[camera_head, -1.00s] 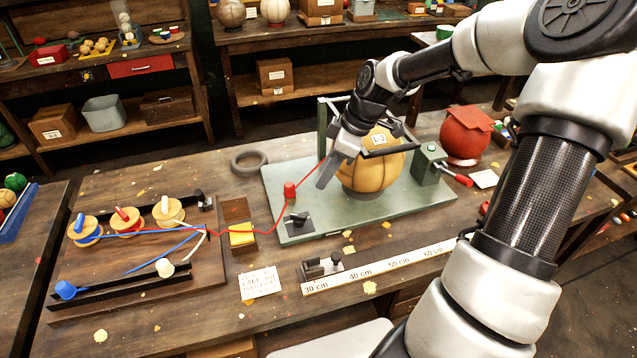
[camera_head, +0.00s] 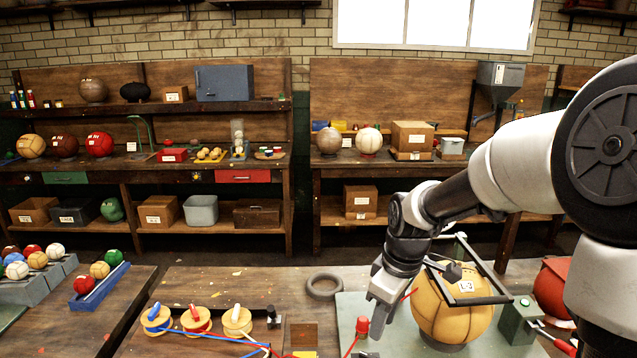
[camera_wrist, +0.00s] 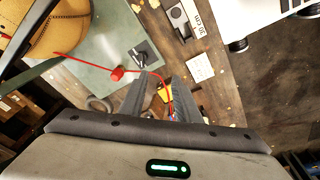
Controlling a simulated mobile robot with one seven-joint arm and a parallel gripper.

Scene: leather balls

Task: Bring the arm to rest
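My gripper (camera_head: 378,325) hangs over the green fixture plate (camera_head: 350,302), left of the tan leather ball (camera_head: 452,305) in its clamp frame. A red lace (camera_wrist: 155,73) runs from the ball side past the red cone (camera_wrist: 117,74) and shows beyond the gap between the fingers. My arm comes in from the right side of the head view, bent at the elbow, with the wrist pointing down.
A red ball (camera_head: 552,290) sits right of the clamp. Shelves with balls and boxes (camera_head: 413,135) line the back wall.

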